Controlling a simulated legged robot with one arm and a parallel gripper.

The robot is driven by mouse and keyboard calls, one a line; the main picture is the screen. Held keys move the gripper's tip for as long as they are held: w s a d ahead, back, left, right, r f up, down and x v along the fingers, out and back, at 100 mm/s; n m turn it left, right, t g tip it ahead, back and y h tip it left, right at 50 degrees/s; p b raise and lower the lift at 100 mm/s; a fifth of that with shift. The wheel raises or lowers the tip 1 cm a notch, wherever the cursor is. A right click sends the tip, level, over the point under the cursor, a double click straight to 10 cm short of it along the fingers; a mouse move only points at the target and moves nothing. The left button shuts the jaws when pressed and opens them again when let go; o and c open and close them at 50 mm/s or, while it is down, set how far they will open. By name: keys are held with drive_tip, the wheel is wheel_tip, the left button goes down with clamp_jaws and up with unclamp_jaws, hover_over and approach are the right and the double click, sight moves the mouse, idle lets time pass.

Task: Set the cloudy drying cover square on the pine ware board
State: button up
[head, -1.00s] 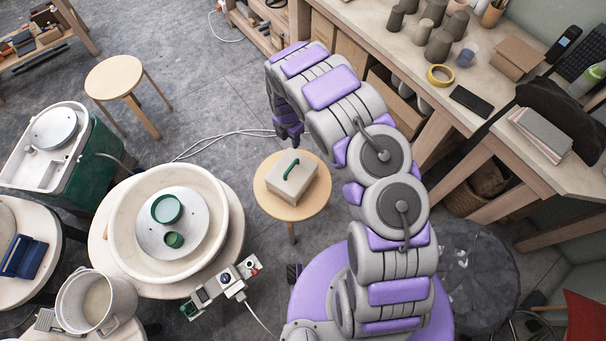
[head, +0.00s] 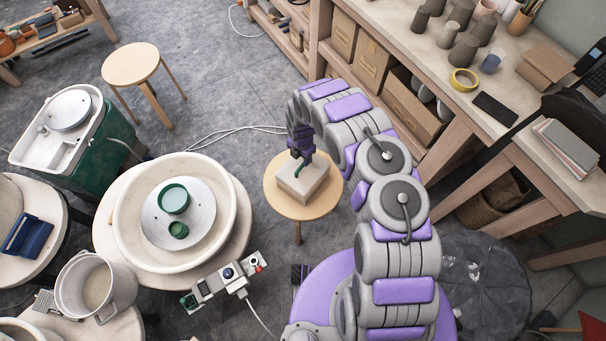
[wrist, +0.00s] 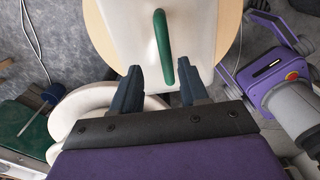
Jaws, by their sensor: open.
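The cloudy drying cover (head: 312,182) is a pale, boxy lid with a green handle (head: 300,169). It sits on a round pale-wood top (head: 285,207) on legs; I cannot make out a separate pine ware board. In the wrist view the cover (wrist: 128,35) fills the top middle, with its green handle (wrist: 162,48) running lengthwise. My gripper (head: 301,154) is over the cover, just at the handle. In the wrist view its two dark fingers (wrist: 161,79) are apart, one on each side of the handle's near end, with nothing held between them.
A wheel basin (head: 122,225) with two green pots stands to the left, a small control box (head: 226,280) in front. A stool (head: 133,65) stands behind left. The workbench (head: 400,45) with shelves and clay cups runs along the right. A white cable crosses the floor.

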sight(303, 173)
drive_tip(key=shift+s+d+f+b, duration=0.15)
drive_tip(key=shift+f+b, duration=0.2)
drive_tip(key=shift+f, duration=0.55)
drive_tip(key=shift+w+d+f+b, duration=0.1)
drive_tip(key=shift+f+b, duration=0.2)
drive_tip(key=shift+f, duration=0.65)
drive_tip(key=shift+s+d+f+b, duration=0.15)
drive_tip(key=shift+f+b, duration=0.2)
drive_tip(key=shift+f, duration=0.55)
drive_tip(key=shift+r, duration=0.1)
clamp_jaws()
